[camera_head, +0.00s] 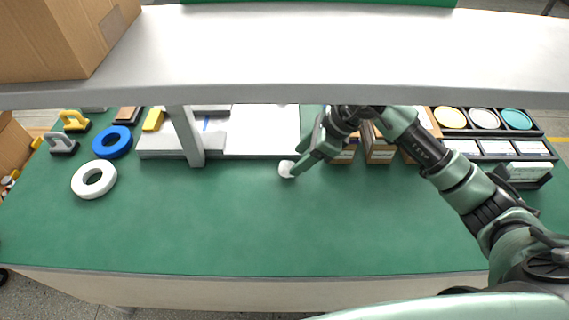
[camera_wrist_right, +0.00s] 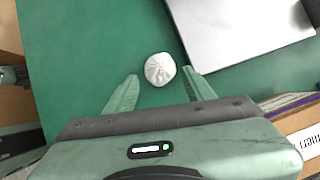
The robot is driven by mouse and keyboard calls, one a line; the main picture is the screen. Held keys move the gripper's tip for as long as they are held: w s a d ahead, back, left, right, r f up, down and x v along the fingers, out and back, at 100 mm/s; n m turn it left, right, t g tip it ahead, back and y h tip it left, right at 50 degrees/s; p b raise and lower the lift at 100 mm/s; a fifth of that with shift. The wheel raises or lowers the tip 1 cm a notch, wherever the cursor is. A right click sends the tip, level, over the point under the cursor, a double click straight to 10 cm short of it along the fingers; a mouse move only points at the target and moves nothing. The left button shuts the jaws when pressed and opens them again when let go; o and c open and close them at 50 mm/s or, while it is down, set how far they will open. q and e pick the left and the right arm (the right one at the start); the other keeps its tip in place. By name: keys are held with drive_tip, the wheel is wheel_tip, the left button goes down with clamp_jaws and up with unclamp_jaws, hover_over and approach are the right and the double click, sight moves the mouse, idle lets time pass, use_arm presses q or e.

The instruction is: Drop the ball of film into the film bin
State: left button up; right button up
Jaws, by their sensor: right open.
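The ball of film (camera_head: 286,168) is a small white crumpled ball on the green mat, near the middle of the table in the head view. In the right wrist view the ball (camera_wrist_right: 160,69) lies just beyond and between the fingertips. My right gripper (camera_head: 295,165) reaches in from the right and is open, its fingers (camera_wrist_right: 163,85) on either side of the near side of the ball and apart from it. My left gripper is not in view. I cannot identify a film bin in these frames.
A grey shelf (camera_head: 350,60) spans above the table, with a post (camera_head: 187,140) left of the ball. A white panel (camera_head: 262,135) lies behind the ball. Tape rolls (camera_head: 94,180) sit at left, small boxes (camera_head: 379,152) at right. The front mat is clear.

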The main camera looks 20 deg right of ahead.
sight(288, 169)
drive_tip(key=p+x, duration=0.1)
drive_tip(key=x, duration=0.4)
drive_tip(key=shift+s+d+f, duration=0.1)
drive_tip(key=shift+f, duration=0.1)
drive_tip(key=c, duration=1)
